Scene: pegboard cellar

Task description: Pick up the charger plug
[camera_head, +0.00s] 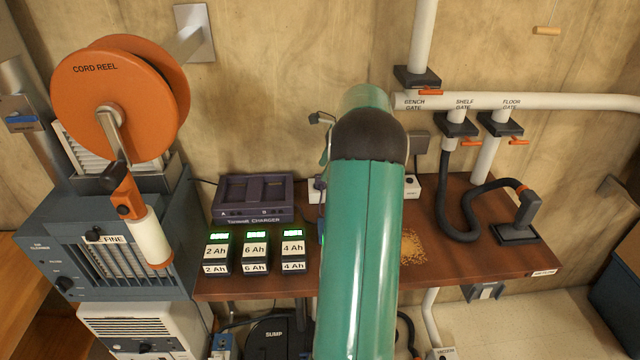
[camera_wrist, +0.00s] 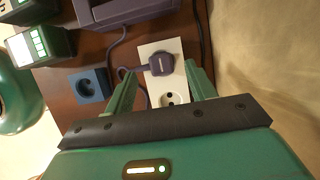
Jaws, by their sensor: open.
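The charger plug (camera_wrist: 158,65) is purple with a pale line on top. In the wrist view it sits in a white socket strip (camera_wrist: 155,49), above a bare round outlet, with its purple cord leaving to the left. My gripper (camera_wrist: 161,72) is open and empty, its two green fingers pointing toward the strip, one to each side of the plug in the picture. I cannot tell how far the fingertips are from it. In the head view my green arm hides the gripper and most of the strip, whose right end (camera_head: 412,187) shows.
The purple charger (camera_head: 253,198) stands at the bench's back left, with several battery packs (camera_head: 255,250) before it. A blue socket (camera_wrist: 90,84) lies left of the strip. A hose nozzle (camera_head: 525,215) stands at right. The wall rises close behind the strip.

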